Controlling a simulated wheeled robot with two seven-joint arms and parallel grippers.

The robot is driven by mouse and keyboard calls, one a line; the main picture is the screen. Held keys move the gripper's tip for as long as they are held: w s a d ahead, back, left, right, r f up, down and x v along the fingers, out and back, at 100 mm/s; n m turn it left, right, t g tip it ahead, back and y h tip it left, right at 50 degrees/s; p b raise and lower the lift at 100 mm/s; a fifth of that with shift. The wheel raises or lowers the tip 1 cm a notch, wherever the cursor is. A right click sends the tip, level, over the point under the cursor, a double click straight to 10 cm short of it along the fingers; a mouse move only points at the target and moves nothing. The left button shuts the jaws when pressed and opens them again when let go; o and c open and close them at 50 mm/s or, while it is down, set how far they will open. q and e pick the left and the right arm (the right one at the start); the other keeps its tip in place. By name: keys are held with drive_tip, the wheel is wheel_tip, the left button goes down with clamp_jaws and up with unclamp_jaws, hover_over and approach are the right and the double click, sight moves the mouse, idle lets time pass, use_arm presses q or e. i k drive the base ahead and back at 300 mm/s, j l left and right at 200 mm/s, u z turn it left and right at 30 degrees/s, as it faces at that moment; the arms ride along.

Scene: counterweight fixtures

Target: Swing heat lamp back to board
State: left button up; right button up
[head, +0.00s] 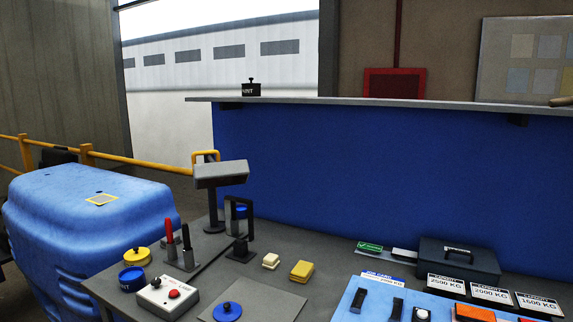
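A grey box-shaped head (220,174) with a yellow handle (205,156) stands on a dark post (213,215) at the left part of the grey workbench. It looks like the heat lamp. Its head sits above the bench, level or slightly tilted. A flat grey plate (262,299) with a blue knobbed disc (227,311) on it lies at the bench's front; I cannot tell if this is the board. A light-blue board (345,300) with dark parts lies to the right, cut by the frame's bottom. Neither of my grippers is in view.
A white box (155,297) with a red button, yellow and blue round tins, and upright red-handled and black tools crowd the bench's left. A dark case (458,260) and capacity plates stand right. A large blue body (90,225) stands left.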

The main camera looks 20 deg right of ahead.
sight(211, 174)
drive_tip(key=z, duration=0.3)
drive_tip(key=i+j+z, duration=0.2)
drive_tip(key=j+z, duration=0.2)
drive_tip(key=i+j+z, duration=0.1)
drive_tip(key=j+z, duration=0.35)
drive_tip(key=i+l, duration=0.05)
drive_tip(key=l, duration=0.1)
